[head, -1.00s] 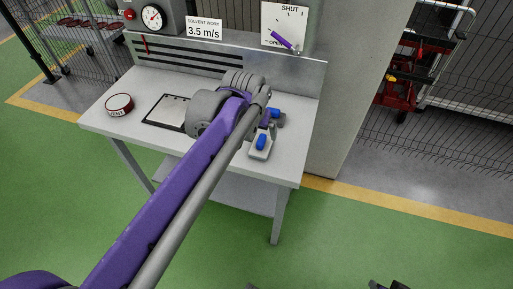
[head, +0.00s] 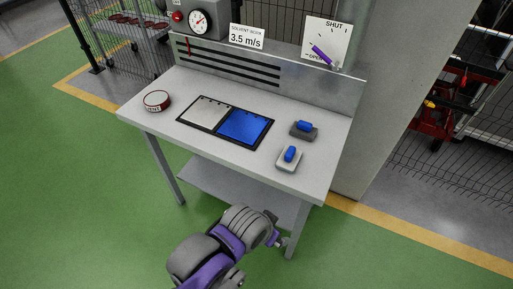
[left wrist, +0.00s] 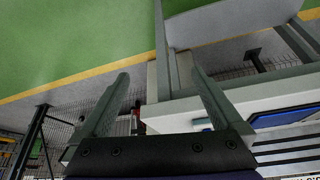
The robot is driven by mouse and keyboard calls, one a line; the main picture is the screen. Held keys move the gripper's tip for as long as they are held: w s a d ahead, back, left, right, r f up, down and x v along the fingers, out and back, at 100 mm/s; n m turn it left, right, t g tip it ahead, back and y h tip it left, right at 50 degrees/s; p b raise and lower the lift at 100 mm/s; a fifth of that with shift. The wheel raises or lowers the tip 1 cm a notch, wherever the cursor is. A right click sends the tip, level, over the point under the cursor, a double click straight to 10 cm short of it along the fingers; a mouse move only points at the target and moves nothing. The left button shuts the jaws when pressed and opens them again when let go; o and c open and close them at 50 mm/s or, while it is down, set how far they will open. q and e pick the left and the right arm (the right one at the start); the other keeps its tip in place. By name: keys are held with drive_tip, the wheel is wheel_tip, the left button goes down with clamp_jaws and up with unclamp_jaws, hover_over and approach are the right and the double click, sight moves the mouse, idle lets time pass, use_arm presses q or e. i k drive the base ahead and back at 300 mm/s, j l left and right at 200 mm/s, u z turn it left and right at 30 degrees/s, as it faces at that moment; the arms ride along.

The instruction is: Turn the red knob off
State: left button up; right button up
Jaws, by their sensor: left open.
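A small round red part (head: 177,16), which looks like the red knob, is on the grey gauge box at the back left of the bench in the head view. It is too small to tell its setting. My left arm shows at the bottom of the head view, in front of the bench and well away from the red part; its fingertips are not clear there. In the left wrist view my left gripper (left wrist: 163,92) is open with nothing between its two fingers. The red part cannot be made out in that view. My right gripper is not in view.
The bench (head: 180,85) holds a round red-rimmed tin (head: 156,100), a black-framed tray (head: 212,136) and two blue-topped blocks. Behind stand a dial gauge (head: 198,21), a 3.5 m/s sign (head: 246,38) and a SHUT/OPEN panel (head: 338,36) with a purple lever. Green floor in front is free.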

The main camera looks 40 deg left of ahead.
sight(177, 16)
drive_tip(key=u, duration=1.8)
